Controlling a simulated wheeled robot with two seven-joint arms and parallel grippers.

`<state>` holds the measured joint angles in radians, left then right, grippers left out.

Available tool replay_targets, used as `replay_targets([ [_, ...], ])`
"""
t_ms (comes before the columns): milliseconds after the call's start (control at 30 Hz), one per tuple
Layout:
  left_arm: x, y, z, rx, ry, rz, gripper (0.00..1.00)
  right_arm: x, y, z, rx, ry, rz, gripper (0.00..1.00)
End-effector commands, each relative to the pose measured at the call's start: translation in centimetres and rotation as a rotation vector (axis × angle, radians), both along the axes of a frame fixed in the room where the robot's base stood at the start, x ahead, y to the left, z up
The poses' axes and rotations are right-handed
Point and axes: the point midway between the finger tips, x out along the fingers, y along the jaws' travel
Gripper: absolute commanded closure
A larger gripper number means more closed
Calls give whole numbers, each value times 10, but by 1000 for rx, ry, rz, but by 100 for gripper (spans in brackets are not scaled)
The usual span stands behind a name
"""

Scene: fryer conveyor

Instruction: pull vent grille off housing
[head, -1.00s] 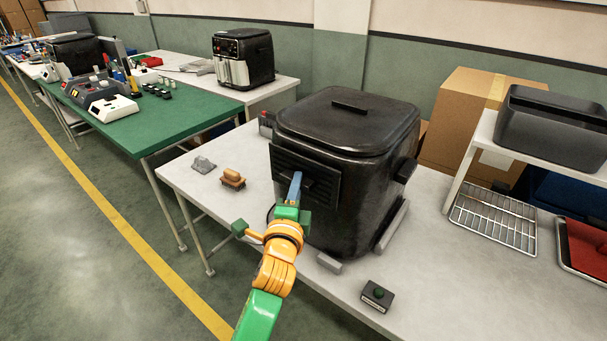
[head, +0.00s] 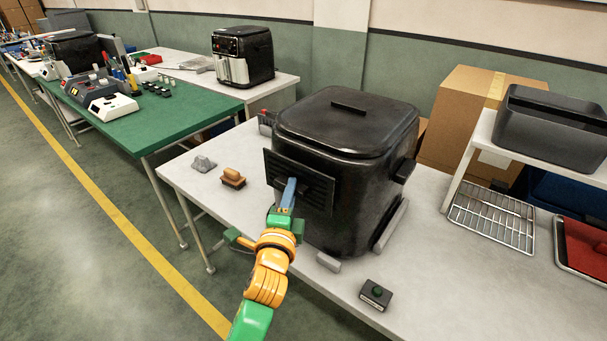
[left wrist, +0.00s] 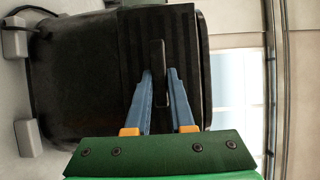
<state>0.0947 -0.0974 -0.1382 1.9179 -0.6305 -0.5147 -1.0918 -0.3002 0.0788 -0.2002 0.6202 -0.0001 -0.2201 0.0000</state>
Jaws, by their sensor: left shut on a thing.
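The black slatted vent grille (head: 318,189) stands in front of the left face of the black fryer housing (head: 372,190), its left edge jutting past the housing's side. It appears to stand off that face, though the exact gap behind it is hard to see. My left gripper (head: 288,186) is shut on the grille's bar handle. In the left wrist view, the blue fingers (left wrist: 160,76) sit on either side of the dark handle (left wrist: 158,52), with the ribbed grille (left wrist: 187,45) behind. My right gripper is not in view.
The white table holds a brown-topped block (head: 233,178), a grey piece (head: 203,163), a small green-button box (head: 376,294) and grey supports (head: 329,262) by the housing. A wire rack (head: 492,215) lies right. Open floor lies left of the table.

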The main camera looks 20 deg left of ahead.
Motion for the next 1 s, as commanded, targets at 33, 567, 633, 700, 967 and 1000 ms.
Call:
replay_targets([
  [33, -3, 1, 1, 1, 2, 0, 100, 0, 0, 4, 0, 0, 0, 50],
  [567, -27, 10, 0, 1, 1, 0, 100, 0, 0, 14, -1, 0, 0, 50],
  [633, -27, 10, 0, 1, 1, 0, 100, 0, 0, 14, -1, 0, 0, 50],
  [700, -27, 10, 0, 1, 0, 0, 100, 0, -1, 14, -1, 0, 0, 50],
  [967, -39, 14, 2, 3, 3, 0, 100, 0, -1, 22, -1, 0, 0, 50],
  [1000, -43, 16, 2, 2, 3, 0, 100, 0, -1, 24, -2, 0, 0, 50],
])
